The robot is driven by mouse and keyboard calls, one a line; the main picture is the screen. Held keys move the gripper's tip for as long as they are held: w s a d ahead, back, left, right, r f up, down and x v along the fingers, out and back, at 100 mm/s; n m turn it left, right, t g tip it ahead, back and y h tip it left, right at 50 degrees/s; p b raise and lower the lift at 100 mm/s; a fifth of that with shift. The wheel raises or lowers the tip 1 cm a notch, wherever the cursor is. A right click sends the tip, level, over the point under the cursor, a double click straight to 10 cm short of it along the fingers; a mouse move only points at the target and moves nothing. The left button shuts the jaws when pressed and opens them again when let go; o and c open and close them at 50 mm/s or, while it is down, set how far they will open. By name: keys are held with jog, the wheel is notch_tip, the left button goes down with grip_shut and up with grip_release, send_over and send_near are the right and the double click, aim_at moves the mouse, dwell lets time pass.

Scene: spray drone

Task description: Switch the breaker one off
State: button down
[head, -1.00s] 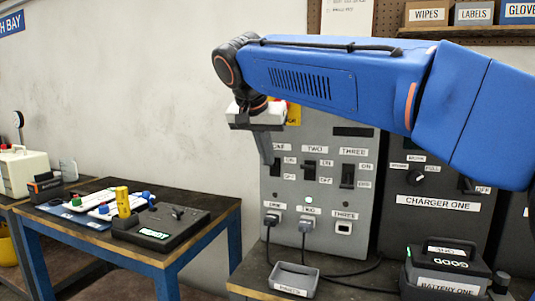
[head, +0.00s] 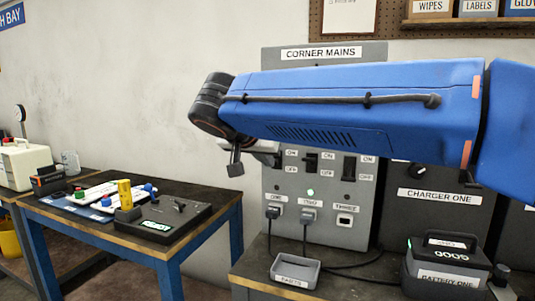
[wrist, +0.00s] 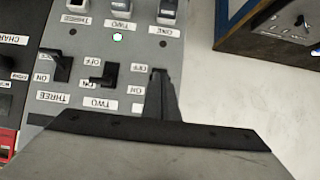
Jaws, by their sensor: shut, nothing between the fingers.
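The grey breaker panel (head: 325,228) has three switches in a row. Breaker one is mostly hidden by my gripper; its ON and OFF labels (wrist: 143,68) show beside my finger in the wrist view, where the panel appears upside down. I cannot tell its lever position. My gripper (head: 276,157) is shut and empty, pointing at the panel at breaker one's place. In the wrist view the closed fingers (wrist: 158,75) cover that switch; I cannot tell whether they touch it. Breaker two (head: 311,162) stands to the right, its black lever (wrist: 103,73) close beside my fingers.
Breaker three (head: 349,168) is farther right. A green lamp (head: 310,191) is lit above the plugs (head: 308,214). A grey bin (head: 295,273) and a battery (head: 446,262) stand in front. A blue-legged table (head: 190,243) is at the left.

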notch_tip(320, 180, down, 2)
jog(key=shift+s+f+t, duration=0.1)
jog(key=shift+f+t, duration=0.1)
jog(key=shift+t, duration=0.2)
jog(key=shift+r, duration=0.1)
jog(key=shift+r, duration=0.7)
jog(key=shift+s, duration=0.1)
